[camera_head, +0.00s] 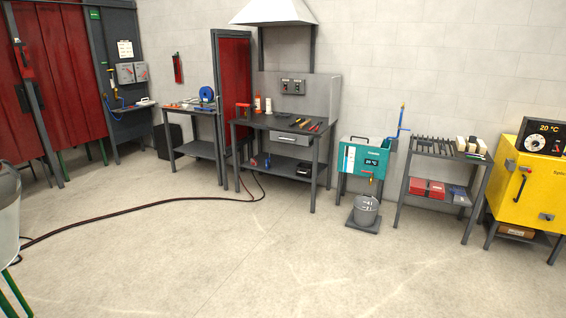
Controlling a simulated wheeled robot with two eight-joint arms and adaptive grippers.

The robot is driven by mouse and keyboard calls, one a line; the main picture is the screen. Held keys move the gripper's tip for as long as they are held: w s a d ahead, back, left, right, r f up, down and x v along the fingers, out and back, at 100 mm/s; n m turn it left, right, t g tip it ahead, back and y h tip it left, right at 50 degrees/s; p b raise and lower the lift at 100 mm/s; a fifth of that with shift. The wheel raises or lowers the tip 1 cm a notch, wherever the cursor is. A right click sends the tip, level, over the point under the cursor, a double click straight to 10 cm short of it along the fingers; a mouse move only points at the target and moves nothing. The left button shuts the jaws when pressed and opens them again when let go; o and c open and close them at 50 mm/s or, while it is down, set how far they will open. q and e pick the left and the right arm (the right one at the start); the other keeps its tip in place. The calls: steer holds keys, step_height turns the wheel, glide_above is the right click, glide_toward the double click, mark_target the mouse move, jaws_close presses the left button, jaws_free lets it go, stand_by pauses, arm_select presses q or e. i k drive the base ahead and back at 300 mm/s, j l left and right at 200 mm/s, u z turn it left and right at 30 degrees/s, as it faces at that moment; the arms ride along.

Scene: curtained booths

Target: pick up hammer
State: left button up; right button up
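I cannot pick out a hammer for sure at this distance. Several small tools with red and yellow handles (315,127) lie on the right part of the dark middle workbench (262,121), too small to tell apart. More small items lie on the lower side table (181,107) left of it, also too small to name. Neither of my grippers shows in the head view.
A teal tank (351,159) stands right of the workbench, with a grey bucket (366,210) before it. A tool rack table (440,152) and a yellow oven (528,187) stand further right. A dark cable (140,207) crosses the otherwise open floor.

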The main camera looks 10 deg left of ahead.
mark_target(301, 119)
steer(key=i+u, duration=0.4)
steer(key=i, duration=1.35)
steer(key=i+j, duration=0.1)
steer(key=i, duration=1.1)
steer(key=i+j+z, duration=0.1)
steer(key=i, duration=1.3)
steer(key=i+l+z, duration=0.1)
steer(key=z, duration=0.3)
steer(key=i+z, duration=0.4)
steer(key=k+l, duration=0.05)
steer(key=k, duration=0.05)
